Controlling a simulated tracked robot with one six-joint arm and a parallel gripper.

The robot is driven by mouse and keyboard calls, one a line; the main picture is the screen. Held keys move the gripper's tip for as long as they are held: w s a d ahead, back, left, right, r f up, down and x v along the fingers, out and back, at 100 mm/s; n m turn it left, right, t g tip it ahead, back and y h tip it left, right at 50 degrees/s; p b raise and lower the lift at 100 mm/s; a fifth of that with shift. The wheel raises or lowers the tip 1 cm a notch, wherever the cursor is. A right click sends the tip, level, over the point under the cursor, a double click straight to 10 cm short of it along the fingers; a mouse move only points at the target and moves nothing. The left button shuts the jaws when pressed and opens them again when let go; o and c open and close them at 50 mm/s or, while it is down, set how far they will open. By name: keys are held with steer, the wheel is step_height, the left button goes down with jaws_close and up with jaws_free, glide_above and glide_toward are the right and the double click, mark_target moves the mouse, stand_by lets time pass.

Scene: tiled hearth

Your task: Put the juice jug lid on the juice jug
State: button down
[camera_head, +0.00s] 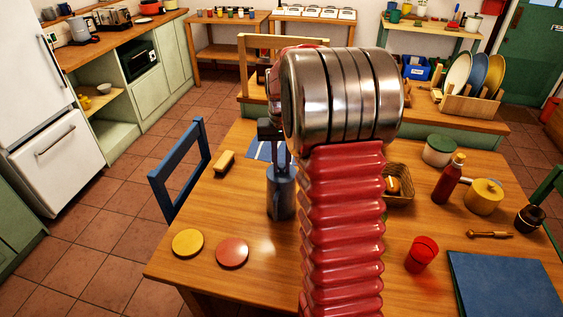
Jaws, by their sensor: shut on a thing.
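My gripper (275,150) points down over the table, left of my metal wrist, which partly covers it. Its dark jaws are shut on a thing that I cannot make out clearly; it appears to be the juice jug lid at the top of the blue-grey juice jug. The juice jug (281,198) stands upright on the wooden table, directly below the jaws. I cannot tell whether the lid touches the jug's rim.
A yellow disc (187,242) and an orange disc (232,252) lie at the table's front left. A blue chair (180,170) stands left.

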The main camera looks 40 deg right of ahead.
stand_by(0.4)
steer(key=c, duration=1.5)
jaws_free()
steer(key=shift+c, duration=0.2)
steer(key=shift+r, duration=0.15)
step_height(320, 180, up, 14)
steer(key=shift+f, duration=0.25)
